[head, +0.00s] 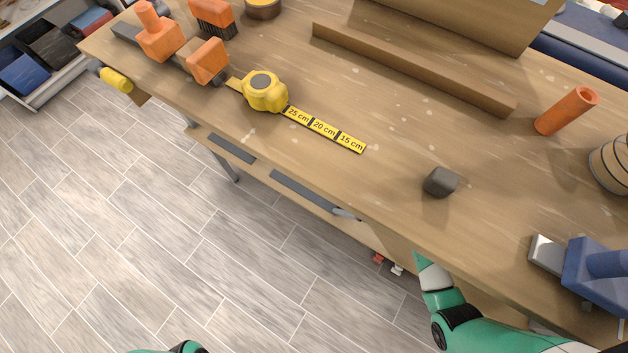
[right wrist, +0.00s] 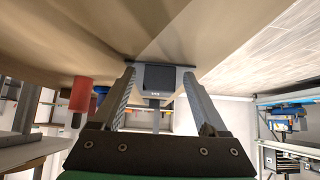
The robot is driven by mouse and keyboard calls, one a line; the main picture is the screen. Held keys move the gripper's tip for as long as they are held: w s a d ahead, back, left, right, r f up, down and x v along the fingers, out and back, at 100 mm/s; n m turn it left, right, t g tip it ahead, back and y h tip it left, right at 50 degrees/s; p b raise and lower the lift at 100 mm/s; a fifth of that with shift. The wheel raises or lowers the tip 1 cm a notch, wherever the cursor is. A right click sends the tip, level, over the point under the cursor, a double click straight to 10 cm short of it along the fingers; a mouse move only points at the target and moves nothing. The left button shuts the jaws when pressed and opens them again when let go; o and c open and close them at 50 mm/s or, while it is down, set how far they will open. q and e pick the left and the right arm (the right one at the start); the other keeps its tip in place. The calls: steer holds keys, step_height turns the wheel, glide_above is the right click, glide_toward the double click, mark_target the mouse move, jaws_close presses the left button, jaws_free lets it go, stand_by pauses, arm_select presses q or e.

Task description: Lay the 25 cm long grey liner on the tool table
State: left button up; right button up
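Two dark grey flat strips lie on the shelf under the tabletop's front edge: a shorter-looking one (head: 232,148) and a longer-looking one (head: 300,190) to its right. I cannot tell their lengths surely. The tool table's top (head: 340,80) is wooden. A yellow tape measure (head: 264,90) on it shows 25, 20 and 15 cm marks. My right arm reaches under the front edge; a pale fingertip (head: 346,213) shows at the longer strip's right end. In the right wrist view, my right gripper (right wrist: 160,80) has its fingers apart around a dark grey shape. My left gripper is out of view.
A small dark block (head: 441,181) stands near the front edge, a blue tool (head: 596,270) at the right. An orange cylinder (head: 566,110) and wooden ledge (head: 412,70) are behind. Orange-handled tools (head: 207,61) fill the left end. Red items (head: 378,258) show under the edge.

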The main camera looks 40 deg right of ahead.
jaws_close()
stand_by(0.3)
